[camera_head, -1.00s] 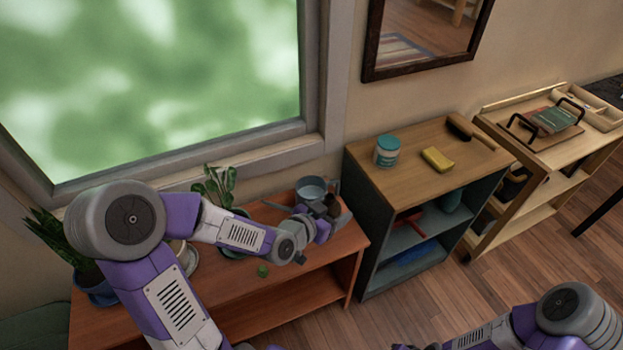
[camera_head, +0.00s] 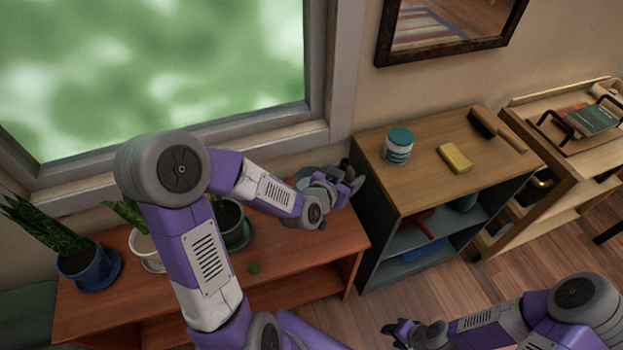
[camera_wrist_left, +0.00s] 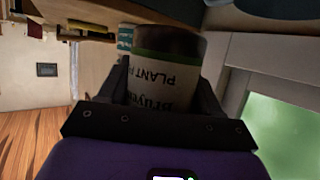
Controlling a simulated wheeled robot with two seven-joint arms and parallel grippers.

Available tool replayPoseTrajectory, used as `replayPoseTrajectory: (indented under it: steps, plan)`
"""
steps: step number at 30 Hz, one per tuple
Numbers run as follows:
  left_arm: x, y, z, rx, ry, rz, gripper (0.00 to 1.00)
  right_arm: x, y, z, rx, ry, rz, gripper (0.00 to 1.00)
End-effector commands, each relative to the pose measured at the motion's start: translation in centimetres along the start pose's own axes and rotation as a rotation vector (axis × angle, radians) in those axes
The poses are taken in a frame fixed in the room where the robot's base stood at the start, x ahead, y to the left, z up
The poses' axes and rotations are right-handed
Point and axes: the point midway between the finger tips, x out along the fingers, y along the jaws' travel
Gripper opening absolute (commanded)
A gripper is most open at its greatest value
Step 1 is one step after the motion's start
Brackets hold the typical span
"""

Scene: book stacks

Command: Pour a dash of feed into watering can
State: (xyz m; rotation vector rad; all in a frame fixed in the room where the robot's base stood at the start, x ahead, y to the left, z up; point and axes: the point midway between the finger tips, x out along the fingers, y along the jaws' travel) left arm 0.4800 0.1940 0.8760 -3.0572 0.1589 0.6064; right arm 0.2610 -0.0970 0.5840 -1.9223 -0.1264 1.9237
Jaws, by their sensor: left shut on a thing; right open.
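The watering can (camera_head: 304,175) is a grey-blue vessel at the right end of the reddish wooden bench; my left gripper and forearm hide most of it. My left gripper (camera_head: 345,182) is shut on the plant feed bottle, beside and above the can. In the left wrist view the bottle (camera_wrist_left: 165,75) sits between the fingers, with a cream label reading "PLANT F…" upside down in the picture and a green band. I cannot tell whether feed is flowing. My right gripper (camera_head: 400,332) is open and empty, low over the floor, apart from the furniture.
The cabinet (camera_head: 430,188) to the right carries a teal-lidded tub (camera_head: 397,146), a yellow sponge (camera_head: 455,158) and a brush (camera_head: 490,125). The window is behind the bench.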

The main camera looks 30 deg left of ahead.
Motion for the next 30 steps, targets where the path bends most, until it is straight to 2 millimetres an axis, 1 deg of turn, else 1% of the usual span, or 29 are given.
replayPoseTrajectory:
  steps: [3,12,20,30]
  plan:
    - [0.9,-0.5,0.6,-0.019,0.002,-0.049,0.21,0.8,0.3,-0.1,0.0,0.0,0.0,0.43]
    - [2.3,-2.4,1.8,-0.076,0.003,-0.187,0.21,2.1,0.8,-0.1,0.0,0.001,0.0,0.43]
    - [2.8,-3.8,2.2,-0.112,0.003,-0.273,0.21,2.8,1.0,-0.2,0.0,0.001,0.0,0.43]
    - [2.8,-4.2,2.3,-0.124,0.002,-0.299,0.21,2.9,1.1,-0.1,0.0,0.001,0.0,0.43]
